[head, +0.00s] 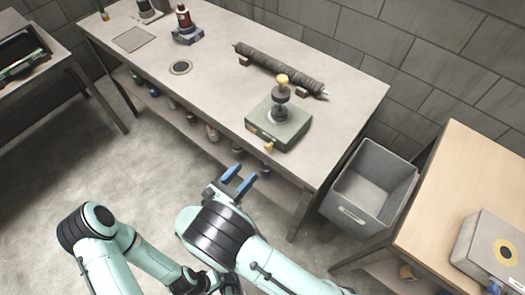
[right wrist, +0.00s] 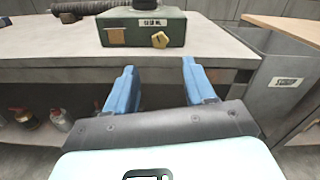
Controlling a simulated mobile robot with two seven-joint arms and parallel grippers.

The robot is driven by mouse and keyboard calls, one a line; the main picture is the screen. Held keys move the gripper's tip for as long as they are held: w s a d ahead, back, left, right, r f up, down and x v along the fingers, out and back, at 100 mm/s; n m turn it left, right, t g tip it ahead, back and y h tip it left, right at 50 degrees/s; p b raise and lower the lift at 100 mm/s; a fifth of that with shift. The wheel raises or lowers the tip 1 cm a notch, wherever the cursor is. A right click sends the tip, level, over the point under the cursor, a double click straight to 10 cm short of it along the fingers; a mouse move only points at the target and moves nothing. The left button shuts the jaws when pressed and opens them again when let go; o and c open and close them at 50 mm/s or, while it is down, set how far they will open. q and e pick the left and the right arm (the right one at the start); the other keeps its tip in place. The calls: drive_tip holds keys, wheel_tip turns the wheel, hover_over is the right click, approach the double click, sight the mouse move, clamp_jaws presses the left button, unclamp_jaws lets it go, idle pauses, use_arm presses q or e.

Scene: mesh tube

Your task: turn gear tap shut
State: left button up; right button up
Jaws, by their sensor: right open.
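A green box (head: 279,124) stands on the bench near its front right edge, with a grey post and a yellow knob (head: 283,79) on top. A small yellow tap (head: 269,147) sticks out of its front face. In the right wrist view the tap (right wrist: 160,40) sits on the right of the box front (right wrist: 175,26), beside a tan square and a small label. My right gripper (head: 240,178) is open and empty, with blue fingers pointing at the box front. In the right wrist view the gripper (right wrist: 158,70) is below the tap, apart from it.
A dark mesh roll (head: 280,68) lies behind the box on supports. A grey bin (head: 370,185) stands right of the bench (head: 215,85), and a wooden table (head: 450,180) beyond it. Bottles stand on the shelf below. Floor at left is clear.

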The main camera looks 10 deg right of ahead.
sight(267, 149)
drive_tip(key=x, duration=1)
drive_tip(key=shift+w+d, duration=0.15)
drive_tip(key=shift+w, duration=0.05)
clamp_jaws()
drive_tip(key=m+b, duration=0.1)
drive_tip(key=m, duration=0.2)
drive_tip(key=shift+f, duration=0.1)
drive_tip(key=shift+m+b, duration=0.4)
drive_tip(key=shift+m, duration=0.8)
